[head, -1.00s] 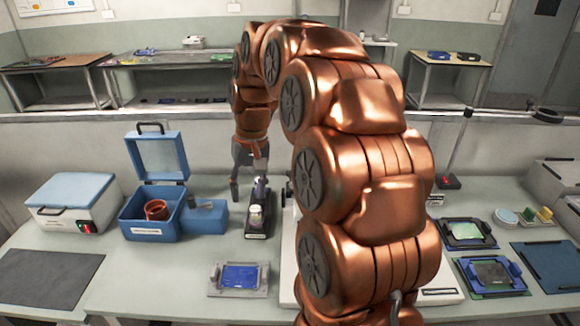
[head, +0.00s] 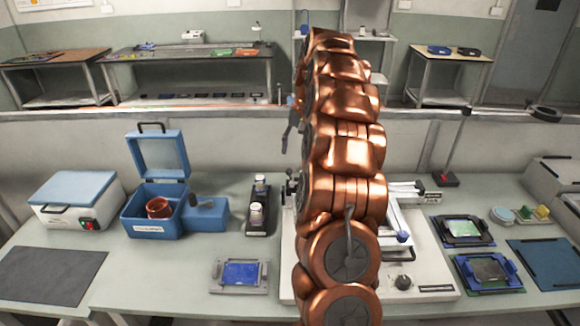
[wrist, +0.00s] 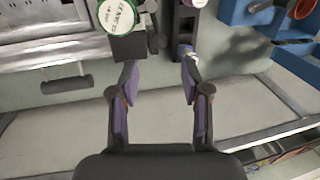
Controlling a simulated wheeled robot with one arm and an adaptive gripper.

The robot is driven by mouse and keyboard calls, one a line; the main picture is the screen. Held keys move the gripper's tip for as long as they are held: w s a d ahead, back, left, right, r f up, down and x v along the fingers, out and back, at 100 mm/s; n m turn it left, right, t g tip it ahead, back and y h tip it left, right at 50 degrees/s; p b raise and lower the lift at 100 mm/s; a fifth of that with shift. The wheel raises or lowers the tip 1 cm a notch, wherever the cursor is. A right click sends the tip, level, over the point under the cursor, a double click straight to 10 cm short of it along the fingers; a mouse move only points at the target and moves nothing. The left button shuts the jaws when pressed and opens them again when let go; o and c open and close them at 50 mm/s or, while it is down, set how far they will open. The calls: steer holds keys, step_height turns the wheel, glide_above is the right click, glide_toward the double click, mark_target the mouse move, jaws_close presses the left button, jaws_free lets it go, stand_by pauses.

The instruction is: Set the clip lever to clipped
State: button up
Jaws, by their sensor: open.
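My gripper (head: 288,130) shows in the head view as a grey part left of my copper arm, raised above the back of the bench. In the wrist view my gripper (wrist: 155,78) has its two fingers spread with nothing between them. A dark bracket with small knobs (wrist: 152,22) lies just past the fingertips, beside a round green-and-white lid (wrist: 118,15). Dark knobbed parts (head: 290,187) also show at the left back corner of the white machine (head: 425,270). I cannot tell which part is the clip lever or how it is set. My arm hides much of the machine.
A black stand with jars (head: 259,226) is left of the machine. The blue box with its lid up (head: 150,222) stands farther left. A fixture holding a blue board (head: 240,274) lies in front. Trays with boards (head: 490,272) are at right. Bench around the fixture is clear.

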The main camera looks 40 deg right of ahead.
steer(key=shift+w+a+f+p, duration=0.2)
steer(key=shift+f+p, duration=0.2)
steer(key=shift+f, duration=0.75)
steer(key=shift+w+a+f+p, duration=0.15)
steer(key=shift+f+p, duration=0.3)
steer(key=shift+f, duration=0.75)
steer(key=shift+w+a+f+p, duration=0.15)
steer(key=shift+f+p, duration=0.25)
steer(key=shift+f, duration=0.75)
steer(key=shift+s, duration=0.1)
steer(key=shift+c, duration=0.2)
jaws_close()
